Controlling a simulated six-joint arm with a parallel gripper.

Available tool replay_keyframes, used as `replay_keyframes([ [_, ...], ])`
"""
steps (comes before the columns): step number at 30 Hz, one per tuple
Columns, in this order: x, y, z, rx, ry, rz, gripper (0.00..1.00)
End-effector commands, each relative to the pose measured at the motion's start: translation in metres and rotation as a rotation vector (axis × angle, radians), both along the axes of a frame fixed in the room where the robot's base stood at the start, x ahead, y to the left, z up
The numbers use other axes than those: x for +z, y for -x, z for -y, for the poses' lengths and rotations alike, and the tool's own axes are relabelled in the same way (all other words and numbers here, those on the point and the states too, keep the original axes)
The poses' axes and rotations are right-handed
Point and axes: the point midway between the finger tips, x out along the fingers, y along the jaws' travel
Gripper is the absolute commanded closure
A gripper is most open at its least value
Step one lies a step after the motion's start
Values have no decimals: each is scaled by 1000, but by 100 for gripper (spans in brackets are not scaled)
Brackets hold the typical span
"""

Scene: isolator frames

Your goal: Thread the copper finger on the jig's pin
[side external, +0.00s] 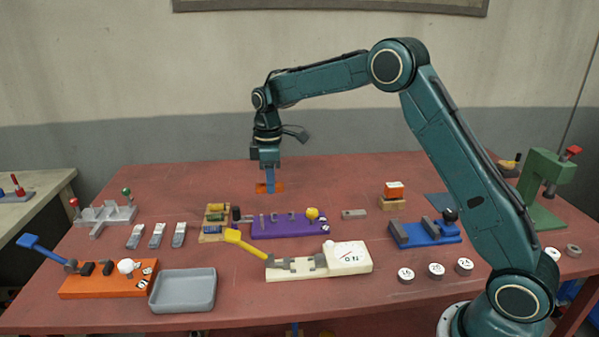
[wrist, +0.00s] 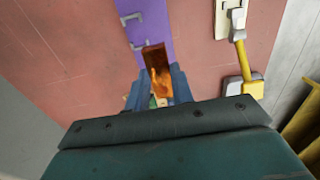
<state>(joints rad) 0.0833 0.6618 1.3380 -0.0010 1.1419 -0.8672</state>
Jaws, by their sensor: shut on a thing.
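My gripper (side external: 269,186) is shut on the copper finger (side external: 279,187), an orange-brown piece held in the air above the back middle of the red table. In the wrist view, the copper finger (wrist: 154,57) sticks out ahead from between the two blue fingers of my gripper (wrist: 159,88). The purple jig (side external: 275,231) lies on the table nearer the camera, with small grey upright parts and a yellow knob on top. In the wrist view, the purple jig (wrist: 150,22) shows beyond the copper finger, partly covered by it. I cannot tell which upright is the pin.
A cream fixture with a yellow lever (side external: 347,258) stands in front of the jig. A wooden block with coloured parts (side external: 214,229) is just left of it, and a small grey block (side external: 354,214) is to its right. A grey tray (side external: 183,291) is at front left.

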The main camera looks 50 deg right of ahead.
Motion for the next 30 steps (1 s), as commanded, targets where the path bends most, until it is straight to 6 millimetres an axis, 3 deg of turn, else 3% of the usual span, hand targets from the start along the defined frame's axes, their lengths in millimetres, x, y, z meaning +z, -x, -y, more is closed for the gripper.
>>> replay_keyframes([
  [19, -4, -4, -5, 0, 0, 1, 100],
  [30, -23, -4, -5, 0, 0, 0, 100],
])
